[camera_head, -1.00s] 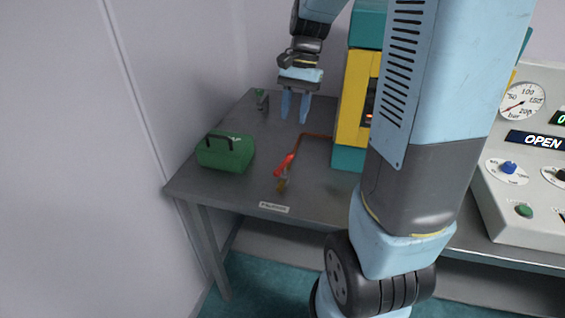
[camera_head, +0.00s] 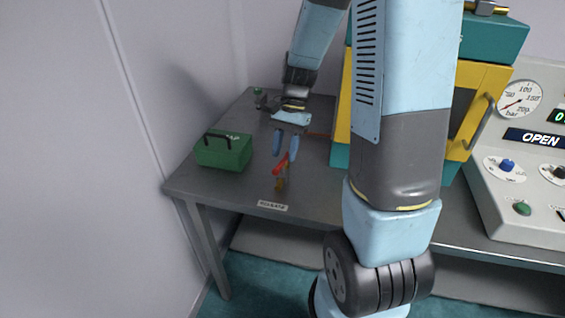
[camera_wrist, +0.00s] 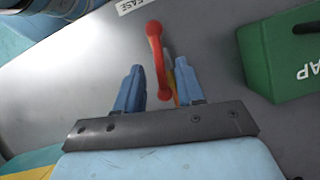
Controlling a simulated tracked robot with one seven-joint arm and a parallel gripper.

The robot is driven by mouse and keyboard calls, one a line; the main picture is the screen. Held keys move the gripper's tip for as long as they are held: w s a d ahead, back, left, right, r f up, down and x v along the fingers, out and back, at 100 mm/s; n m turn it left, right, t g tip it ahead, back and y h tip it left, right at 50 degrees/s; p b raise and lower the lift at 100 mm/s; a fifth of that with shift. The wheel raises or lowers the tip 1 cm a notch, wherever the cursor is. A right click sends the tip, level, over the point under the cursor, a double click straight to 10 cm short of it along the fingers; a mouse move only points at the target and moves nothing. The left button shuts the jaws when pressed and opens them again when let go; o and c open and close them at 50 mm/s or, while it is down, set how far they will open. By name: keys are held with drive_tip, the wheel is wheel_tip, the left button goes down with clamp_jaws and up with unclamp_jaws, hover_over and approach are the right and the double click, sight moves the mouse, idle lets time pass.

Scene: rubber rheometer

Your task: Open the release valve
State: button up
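The release valve is a red lever (camera_head: 279,168) on a small brass body (camera_head: 280,184) near the front edge of the table, behind a "RELEASE" label (camera_head: 272,205). My gripper (camera_head: 285,156) points down just above and behind the lever in the head view. In the wrist view, the gripper (camera_wrist: 160,66) is open, with one blue finger on each side of the red lever (camera_wrist: 155,40). Part of the lever appears between the fingers, with a gap on the left. I cannot tell whether the right finger touches it. Yellow brass shows partly behind that finger.
A green scrap box (camera_head: 223,151) stands left of the valve. The yellow and teal press (camera_head: 465,85) and a control panel (camera_head: 545,190) reading "OPEN" stand to the right. The grey table (camera_head: 215,187) is clear around the valve.

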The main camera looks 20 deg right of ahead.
sight(283, 160)
drive_tip(key=shift+x, duration=2)
clamp_jaws()
